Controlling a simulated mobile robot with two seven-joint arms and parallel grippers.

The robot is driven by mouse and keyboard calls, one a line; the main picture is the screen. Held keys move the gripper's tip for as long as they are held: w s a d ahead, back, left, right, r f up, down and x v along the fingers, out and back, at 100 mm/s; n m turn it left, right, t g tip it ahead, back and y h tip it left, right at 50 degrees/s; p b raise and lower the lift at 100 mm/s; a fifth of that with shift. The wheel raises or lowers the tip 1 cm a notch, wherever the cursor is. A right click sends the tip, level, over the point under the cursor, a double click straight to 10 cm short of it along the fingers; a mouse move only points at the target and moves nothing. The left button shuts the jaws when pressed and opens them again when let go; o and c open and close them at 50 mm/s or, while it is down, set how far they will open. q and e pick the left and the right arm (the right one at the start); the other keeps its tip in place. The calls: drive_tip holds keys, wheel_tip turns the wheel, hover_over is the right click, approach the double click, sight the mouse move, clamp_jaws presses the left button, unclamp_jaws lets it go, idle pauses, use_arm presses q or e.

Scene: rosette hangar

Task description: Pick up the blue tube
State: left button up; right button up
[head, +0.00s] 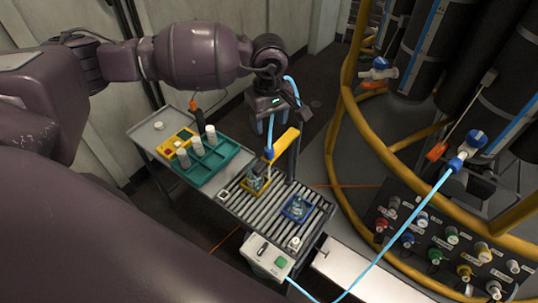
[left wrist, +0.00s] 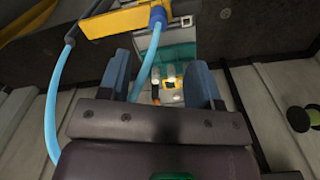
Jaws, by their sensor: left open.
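A light blue tube (head: 271,130) rises from a dark blue fitting by the yellow arm (head: 284,143) above the roller conveyor (head: 272,208). In the left wrist view the tube (left wrist: 149,55) runs down from its fitting into the space between my blue-grey fingers, closer to the left finger. My left gripper (head: 268,122) is open above the conveyor; its fingers also show apart in the left wrist view (left wrist: 162,85). The palm hides the tube's lower part there. A light blue length (left wrist: 53,95) also hangs left of the gripper; I cannot tell whether it is the same tube. My right gripper is out of view.
A green tray (head: 211,172) with white cylinders stands left of the conveyor, beside a yellow tray (head: 176,142). A blue tray (head: 296,208) lies on the rollers. Another blue hose (head: 402,238) crosses from the yellow-railed machine (head: 345,140) to a control box (head: 266,258).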

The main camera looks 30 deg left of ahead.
use_arm(q)
hover_over(269, 148)
wheel_tip(269, 148, down, 5)
drive_tip(key=shift+s+d+r, duration=0.1)
wheel_tip(269, 148, down, 5)
drive_tip(key=shift+r+p, duration=0.2)
drive_tip(key=shift+p, duration=0.65)
drive_tip(key=shift+f, duration=0.65)
drive_tip(key=shift+c, duration=0.3)
drive_tip(key=c, duration=0.9)
drive_tip(key=shift+r, duration=0.1)
